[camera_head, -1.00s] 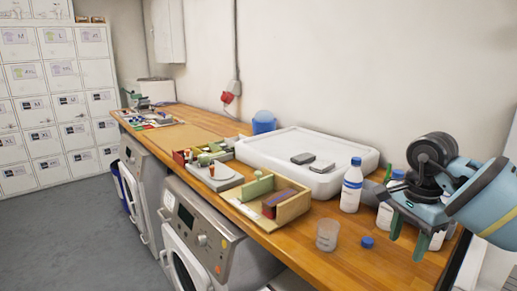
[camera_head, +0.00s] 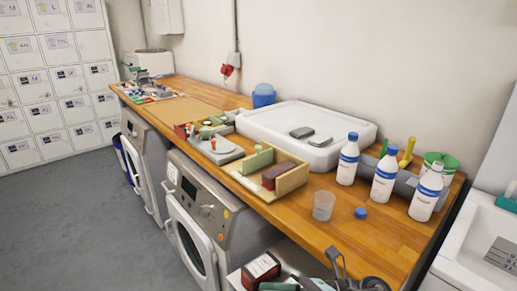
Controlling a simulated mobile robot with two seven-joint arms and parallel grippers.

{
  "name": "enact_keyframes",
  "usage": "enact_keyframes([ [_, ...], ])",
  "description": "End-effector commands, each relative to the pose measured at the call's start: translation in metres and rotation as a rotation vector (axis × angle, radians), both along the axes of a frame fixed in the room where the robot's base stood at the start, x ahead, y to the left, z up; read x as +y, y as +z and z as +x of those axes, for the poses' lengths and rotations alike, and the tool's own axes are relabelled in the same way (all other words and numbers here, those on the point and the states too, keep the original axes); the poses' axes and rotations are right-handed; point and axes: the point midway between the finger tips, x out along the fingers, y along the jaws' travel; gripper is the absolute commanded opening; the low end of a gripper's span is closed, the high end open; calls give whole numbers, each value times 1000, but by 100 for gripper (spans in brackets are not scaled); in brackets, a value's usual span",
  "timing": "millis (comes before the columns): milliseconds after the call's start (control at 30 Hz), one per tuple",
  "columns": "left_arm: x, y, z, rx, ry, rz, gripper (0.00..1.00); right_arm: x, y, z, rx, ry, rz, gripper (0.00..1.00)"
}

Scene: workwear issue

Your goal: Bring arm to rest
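A wooden divided box (camera_head: 292,182) and a white tray (camera_head: 352,157) sit mid-worktop. Front-loading machines (camera_head: 195,244) stand below. A red box (camera_head: 261,268) and unclear dark items (camera_head: 374,284) show at the bottom edge. A white sink (camera_head: 466,245) is at right. The left floor is clear.

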Motion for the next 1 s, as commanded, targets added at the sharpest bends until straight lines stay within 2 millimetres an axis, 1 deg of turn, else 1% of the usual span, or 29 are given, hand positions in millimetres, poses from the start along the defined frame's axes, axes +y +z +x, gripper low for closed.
enact_keyframes([
  [33,0,4,3,-9,0,0,80,0,0,-5,104,-53,75,50],
  [133,1,9,7,-21,-1,2,80,-7,-4,-6,324,-172,222,50],
  [267,1,15,13,-35,-2,2,80,-26,-22,-8,623,-330,404,50],
  [367,2,20,17,-46,-1,3,80,-46,-44,-13,861,-453,538,50],
  [433,2,23,19,-54,-2,3,80,-61,-64,-21,1026,-541,629,50],
  [567,2,29,24,-66,-3,4,80,-92,-109,-46,1337,-711,795,50],
  [600,2,30,25,-70,-3,5,80,-101,-124,-57,1432,-765,844,50],
  [667,3,33,27,-76,-3,4,80,-115,-147,-77,1574,-847,920,50],
  [700,3,35,29,-80,-3,5,80,-124,-162,-92,1665,-903,970,50],
  [767,3,37,31,-87,-3,5,80,-136,-185,-118,1802,-989,1044,50],
  [800,3,39,32,-90,-3,5,80,-143,-198,-137,1887,-1043,1092,50],
  [867,3,41,34,-96,-3,6,80,-152,-216,-165,2004,-1122,1159,50],
  [900,3,42,35,-98,-4,6,80,-157,-226,-182,2073,-1170,1198,50],
  [1000,4,44,36,-103,-4,6,80,-165,-244,-219,2202,-1264,1276,50],
])
